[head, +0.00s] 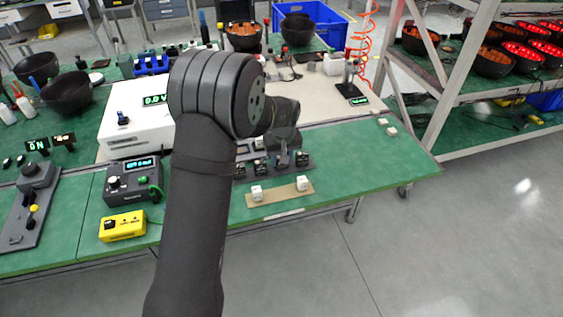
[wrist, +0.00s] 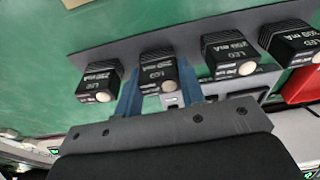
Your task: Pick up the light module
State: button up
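Several small black ribbed modules labelled LED stand in a row on a dark grey strip (wrist: 100,47). In the wrist view they are a left one (wrist: 98,82), a second one (wrist: 155,74), a third (wrist: 230,55) and a right one (wrist: 290,42). Each has a round pale button. My gripper (wrist: 157,88) has its blue fingers apart on either side of the second module, with nothing visibly lifted. Whether the fingers touch it is unclear. In the head view my gripper (head: 284,152) is over the row, and my arm hides part of it.
A tan strip with two white blocks (head: 257,192) lies in front of the row. A white power supply (head: 135,110), a dark meter box (head: 133,181) and a yellow box (head: 122,226) are to the left.

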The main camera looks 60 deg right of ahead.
jog(key=shift+r, duration=0.1)
jog(key=r, duration=0.4)
jog(key=shift+s+r, duration=0.2)
jog(key=shift+s, duration=0.1)
jog(key=s+a+r, duration=0.3)
jog(key=s+r, duration=0.3)
jog(key=s, duration=0.4)
jog(key=w+d+r, duration=0.2)
jog(key=w, duration=1.2)
jog(key=w+f, duration=0.2)
jog(key=w, duration=0.2)
jog(key=w+f, duration=0.2)
jog(key=w, duration=0.2)
jog(key=w+f, duration=0.2)
jog(key=w, duration=0.2)
jog(key=shift+a+f, duration=0.1)
jog(key=shift+f, duration=0.25)
jog(key=shift+w+f, duration=0.1)
jog(key=shift+w, duration=0.05)
jog(key=shift+f, duration=1.95)
jog(key=shift+f, duration=0.15)
